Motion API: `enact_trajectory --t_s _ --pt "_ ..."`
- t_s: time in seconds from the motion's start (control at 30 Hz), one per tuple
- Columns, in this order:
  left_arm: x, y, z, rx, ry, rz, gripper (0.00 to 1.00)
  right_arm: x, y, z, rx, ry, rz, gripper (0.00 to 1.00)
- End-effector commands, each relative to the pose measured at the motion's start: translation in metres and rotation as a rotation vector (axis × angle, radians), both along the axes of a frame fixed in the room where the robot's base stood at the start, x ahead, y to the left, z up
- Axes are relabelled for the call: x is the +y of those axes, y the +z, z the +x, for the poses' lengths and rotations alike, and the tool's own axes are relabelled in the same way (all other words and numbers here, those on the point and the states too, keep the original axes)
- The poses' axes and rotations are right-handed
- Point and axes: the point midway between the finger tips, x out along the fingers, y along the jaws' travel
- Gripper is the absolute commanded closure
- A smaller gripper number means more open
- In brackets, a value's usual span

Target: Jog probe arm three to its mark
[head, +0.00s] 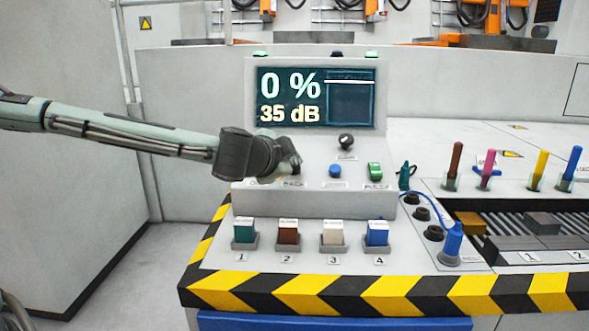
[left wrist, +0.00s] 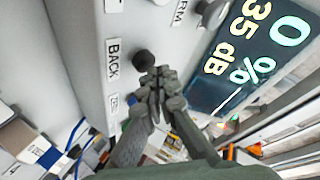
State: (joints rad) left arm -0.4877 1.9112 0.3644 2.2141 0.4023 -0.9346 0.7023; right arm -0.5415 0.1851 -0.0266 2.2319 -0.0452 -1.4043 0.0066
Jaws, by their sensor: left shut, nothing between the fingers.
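My left gripper (head: 292,167) reaches in from the left over the console's sloped panel, fingers shut and empty. In the left wrist view its fingertips (left wrist: 158,76) are close to a round black knob (left wrist: 144,60) near a "BACK" label (left wrist: 113,62); I cannot tell whether they touch. The screen (head: 316,97) reads 0 % and 35 dB. A row of numbered blocks stands at the front: teal 1 (head: 243,232), brown 2 (head: 288,233), cream 3 (head: 333,233) and blue 4 (head: 377,234). I cannot tell which item is probe arm three. My right gripper is not in view.
Brown, pink, yellow and blue upright handles (head: 541,168) stand at the right. A blue plug (head: 452,240) stands near the striped front edge (head: 330,295).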

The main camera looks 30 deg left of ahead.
Motion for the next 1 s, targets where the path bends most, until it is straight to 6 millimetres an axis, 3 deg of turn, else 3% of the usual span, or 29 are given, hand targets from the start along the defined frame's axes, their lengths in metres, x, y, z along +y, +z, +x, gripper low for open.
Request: enact_trajectory --t_s 1.0 --pt "0.002 -0.008 0.003 0.0 0.0 0.001 1.0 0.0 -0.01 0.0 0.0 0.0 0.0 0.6"
